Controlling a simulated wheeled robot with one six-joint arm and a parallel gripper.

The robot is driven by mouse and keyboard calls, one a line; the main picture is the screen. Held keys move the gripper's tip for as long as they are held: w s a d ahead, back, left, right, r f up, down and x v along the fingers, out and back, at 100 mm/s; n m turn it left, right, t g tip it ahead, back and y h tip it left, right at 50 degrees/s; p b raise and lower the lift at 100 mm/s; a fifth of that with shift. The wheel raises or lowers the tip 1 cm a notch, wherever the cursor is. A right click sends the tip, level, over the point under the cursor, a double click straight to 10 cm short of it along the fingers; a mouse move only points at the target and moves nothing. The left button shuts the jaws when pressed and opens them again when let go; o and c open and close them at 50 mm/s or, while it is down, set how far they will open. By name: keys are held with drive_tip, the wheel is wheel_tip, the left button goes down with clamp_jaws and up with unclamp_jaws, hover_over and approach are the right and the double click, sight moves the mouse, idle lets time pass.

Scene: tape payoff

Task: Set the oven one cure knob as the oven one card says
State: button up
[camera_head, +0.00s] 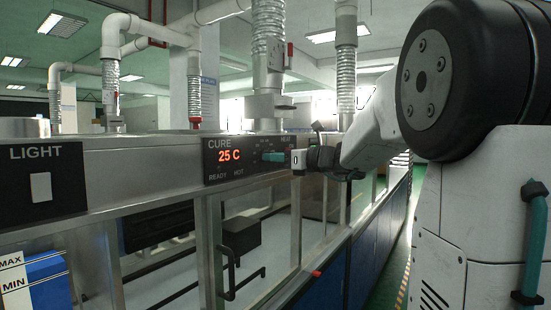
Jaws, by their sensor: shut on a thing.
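The cure panel (212,172) is a black plate on the oven's front rail. The teal cure knob (274,156) sticks out at the panel's right side. The contact is small and partly hidden by the gripper, and the knob's dial marks are too small to read. I see no oven one card in this view.
A LIGHT panel (42,184) with a white switch is at left. Below the rail are glass doors with a black handle (228,272). A blue MAX/MIN container (38,283) stands at lower left. Ducts (269,60) rise above the rail. Green floor shows at right.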

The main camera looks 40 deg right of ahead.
drive_tip(key=shift+f+m, duration=0.15)
drive_tip(key=shift+m, duration=0.45)
drive_tip(key=o, duration=1)
drive_tip(key=shift+s, duration=0.1)
drive_tip(key=v, duration=0.7)
drive_tip(key=shift+s+d, duration=0.15)
drive_tip(key=shift+s, duration=0.15)
